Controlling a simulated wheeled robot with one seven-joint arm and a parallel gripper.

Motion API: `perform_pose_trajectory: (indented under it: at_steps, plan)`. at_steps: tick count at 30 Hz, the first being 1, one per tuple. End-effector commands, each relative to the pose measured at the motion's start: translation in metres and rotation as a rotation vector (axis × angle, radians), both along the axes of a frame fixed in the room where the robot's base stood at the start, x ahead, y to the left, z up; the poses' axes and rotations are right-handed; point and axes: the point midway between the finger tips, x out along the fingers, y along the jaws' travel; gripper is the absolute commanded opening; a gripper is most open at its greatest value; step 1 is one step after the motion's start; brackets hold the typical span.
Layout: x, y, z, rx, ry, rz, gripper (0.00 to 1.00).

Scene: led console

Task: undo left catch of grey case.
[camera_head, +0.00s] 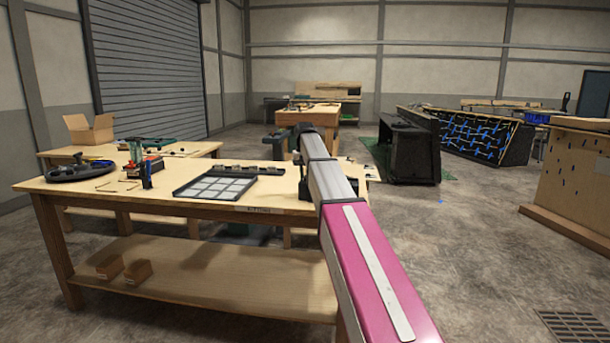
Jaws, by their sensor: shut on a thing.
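My arm reaches from the lower right over the wooden workbench (110,188), its far joint above the bench's back edge. Dark parts show around that far end, but I cannot make out fingers or what they touch. A flat dark-framed panel with pale grey squares (215,188) lies on the bench left of my arm. I cannot identify a grey case or its left catch for certain. A small black object (303,188) shows beside my arm on the bench, partly hidden by it.
A black steering-wheel-like item (80,172) and small tools lie on the bench's left. An open cardboard box (89,129) stands on a table behind. A large black cabinet (410,148) stands on the floor beyond my arm. The floor to the right is mostly clear.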

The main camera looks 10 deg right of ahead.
Motion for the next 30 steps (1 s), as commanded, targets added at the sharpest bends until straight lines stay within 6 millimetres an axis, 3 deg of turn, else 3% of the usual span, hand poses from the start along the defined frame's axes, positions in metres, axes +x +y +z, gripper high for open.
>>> perform_pose_trajectory:
  at_steps: [12, 30]
  plan:
    - [0.0006, 0.0014, 0.0006, 0.000, 0.000, -0.229, 0.00]
    - [0.0008, 0.0016, 0.0006, 0.001, 0.000, -0.278, 0.00]
